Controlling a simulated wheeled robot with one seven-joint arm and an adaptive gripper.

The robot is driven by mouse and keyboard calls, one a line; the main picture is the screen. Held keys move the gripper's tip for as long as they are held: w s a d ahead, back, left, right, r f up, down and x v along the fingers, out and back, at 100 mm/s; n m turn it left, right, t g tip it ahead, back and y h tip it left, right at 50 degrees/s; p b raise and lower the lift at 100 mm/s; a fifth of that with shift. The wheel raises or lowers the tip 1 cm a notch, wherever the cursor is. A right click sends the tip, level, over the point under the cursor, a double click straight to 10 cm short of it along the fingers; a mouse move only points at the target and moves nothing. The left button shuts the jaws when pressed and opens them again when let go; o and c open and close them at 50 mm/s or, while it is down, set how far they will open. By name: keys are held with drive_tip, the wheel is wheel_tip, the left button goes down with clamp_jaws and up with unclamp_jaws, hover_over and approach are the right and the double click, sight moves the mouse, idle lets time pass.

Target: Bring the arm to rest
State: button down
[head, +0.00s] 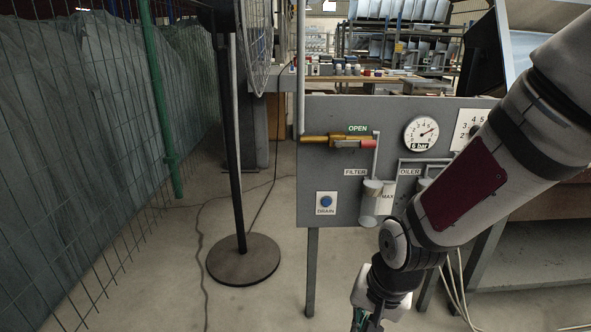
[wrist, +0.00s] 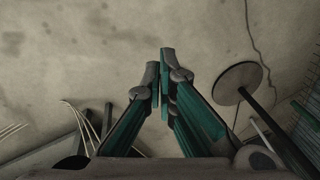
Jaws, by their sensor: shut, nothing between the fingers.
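My arm comes in from the right in the head view, in front of the grey panel (head: 335,213). My gripper (head: 365,325) hangs downward at the bottom edge of that view, and its fingertips are cut off by the frame. In the wrist view my gripper (wrist: 163,78) shows its green and grey fingers with their tips together. Nothing is held between them, and bare floor (wrist: 90,60) lies beyond them.
The panel carries a yellow valve with a red part (head: 350,142), a pressure gauge (head: 421,133) and a blue drain button (head: 326,202). A fan stand with a round base (head: 243,260) stands on the left. A mesh fence (head: 90,180) runs along the left side. Cables lie on the floor.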

drive_tip(key=s+d+r+n+g+h, duration=0.1)
drive_tip(key=s+d+r+n, duration=0.15)
drive_tip(key=s+r, duration=0.75)
drive_tip(key=s+d+r+n+g, duration=0.15)
drive_tip(key=s+d+r, duration=0.25)
drive_tip(key=s+r, duration=0.65)
wheel_tip(320, 180, up, 33)
drive_tip(key=s+t+p, duration=0.2)
drive_tip(key=t+p, duration=0.2)
drive_tip(key=p, duration=3)
drive_tip(key=shift+d+r+n+t, duration=0.2)
drive_tip(key=shift+d+n+t, duration=0.15)
drive_tip(key=shift+n, duration=0.05)
